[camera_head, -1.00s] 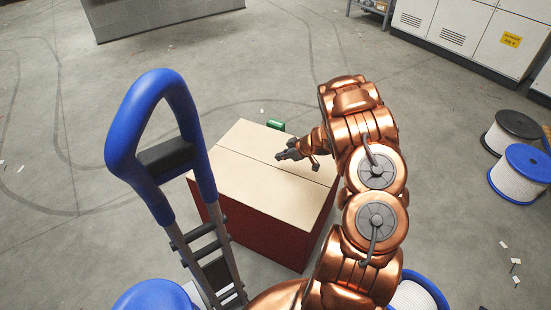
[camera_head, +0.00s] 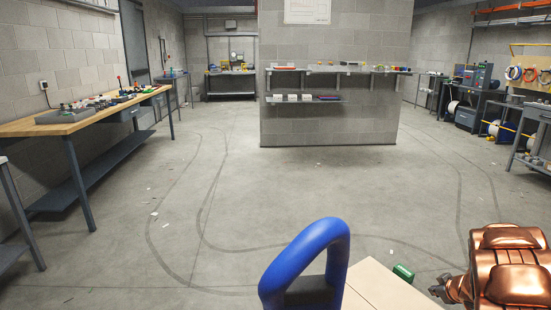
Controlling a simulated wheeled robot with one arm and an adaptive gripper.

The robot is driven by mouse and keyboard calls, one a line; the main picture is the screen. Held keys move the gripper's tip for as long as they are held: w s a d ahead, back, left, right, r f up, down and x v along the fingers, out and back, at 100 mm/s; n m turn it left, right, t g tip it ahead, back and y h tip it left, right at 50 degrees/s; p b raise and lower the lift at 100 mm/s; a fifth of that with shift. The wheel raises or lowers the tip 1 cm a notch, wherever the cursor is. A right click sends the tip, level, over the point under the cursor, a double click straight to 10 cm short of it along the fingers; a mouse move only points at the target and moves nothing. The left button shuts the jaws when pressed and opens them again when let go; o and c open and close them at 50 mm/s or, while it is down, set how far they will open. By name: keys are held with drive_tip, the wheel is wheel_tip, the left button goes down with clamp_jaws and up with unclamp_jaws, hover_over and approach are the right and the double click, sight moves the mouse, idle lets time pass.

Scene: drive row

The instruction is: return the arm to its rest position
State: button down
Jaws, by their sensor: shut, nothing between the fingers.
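My copper arm (camera_head: 510,265) shows at the lower right and is cut off by the bottom edge. My gripper (camera_head: 436,289), a small dark grey tip, is at its left end and points left. It is shut and looks empty. It is close to the right side of the box's pale top (camera_head: 385,290), as seen in the picture; I cannot tell its height above it. The lower part of the arm is out of view.
A blue loop handle (camera_head: 318,240) stands left of the box, and a green cylinder (camera_head: 403,272) shows at its far edge. A workbench (camera_head: 60,122) lines the left wall. A block-wall pillar (camera_head: 335,120) with shelves stands ahead. The floor between is open.

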wheel_tip(320, 180, up, 9)
drive_tip(key=s+d+m+h, duration=0.2)
drive_tip(key=h, duration=0.2)
drive_tip(key=s+a+r+m+g+h, duration=0.2)
drive_tip(key=s+a+r+m+g, duration=0.1)
drive_tip(key=s+a+r, duration=0.3)
drive_tip(key=s+a+r+g+y, duration=0.2)
drive_tip(key=s+a+g+y, duration=0.55)
drive_tip(key=s+a, duration=2.5)
wheel_tip(320, 180, up, 21)
drive_tip(key=s+d+p, duration=0.1)
drive_tip(key=p, duration=1.9)
drive_tip(key=shift+s+d+r+h, duration=0.2)
drive_tip(key=shift+d+h, duration=0.15)
drive_tip(key=shift+d, duration=0.05)
